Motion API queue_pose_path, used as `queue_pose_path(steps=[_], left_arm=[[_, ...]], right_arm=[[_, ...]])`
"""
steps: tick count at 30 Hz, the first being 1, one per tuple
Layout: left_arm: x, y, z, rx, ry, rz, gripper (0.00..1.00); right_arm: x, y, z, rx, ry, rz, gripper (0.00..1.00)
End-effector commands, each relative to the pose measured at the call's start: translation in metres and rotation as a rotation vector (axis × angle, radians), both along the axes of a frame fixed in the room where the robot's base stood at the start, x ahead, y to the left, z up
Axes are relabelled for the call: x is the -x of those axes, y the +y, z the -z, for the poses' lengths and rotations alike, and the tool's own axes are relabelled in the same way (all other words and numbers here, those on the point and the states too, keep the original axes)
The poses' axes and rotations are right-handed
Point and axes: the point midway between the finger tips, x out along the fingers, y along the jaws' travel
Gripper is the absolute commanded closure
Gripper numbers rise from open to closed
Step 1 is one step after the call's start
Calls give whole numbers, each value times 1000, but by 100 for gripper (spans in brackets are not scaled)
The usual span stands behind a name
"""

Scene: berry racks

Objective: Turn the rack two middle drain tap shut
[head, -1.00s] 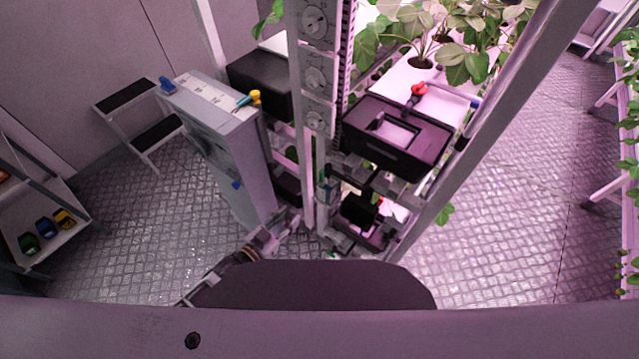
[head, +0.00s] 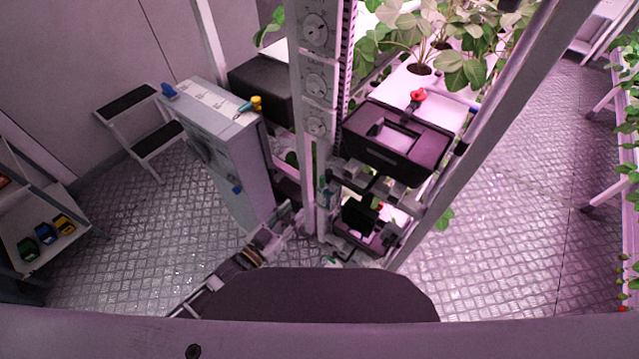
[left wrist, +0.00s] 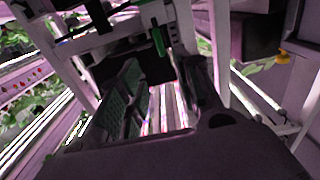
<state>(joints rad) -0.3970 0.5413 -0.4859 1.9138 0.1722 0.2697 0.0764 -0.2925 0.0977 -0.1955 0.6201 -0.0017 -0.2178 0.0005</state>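A red tap (head: 417,96) shows at the top tray of the rack in the head view. A small red spot (head: 380,206) lower in the rack may be another tap, but it is mostly hidden by black parts. A green upright piece (left wrist: 158,41) is just beyond the fingers. My right gripper is not clearly visible.
A grey cabinet (head: 222,150) with a yellow-and-teal tap (head: 252,104) stands left of the rack. A black box (head: 398,140) sits below the plants. A step stool (head: 140,120) and a shelf with coloured bins (head: 45,235) are at the left. The floor at the right is open.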

Motion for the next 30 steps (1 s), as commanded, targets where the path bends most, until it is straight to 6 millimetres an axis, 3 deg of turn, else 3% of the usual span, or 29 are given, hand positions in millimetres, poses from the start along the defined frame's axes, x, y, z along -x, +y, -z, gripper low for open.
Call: queue_pose_path(steps=[30], left_arm=[[-63,-45,-1,1,-1,0,66]], right_arm=[[4,4,-3,-4,5,1,39]])
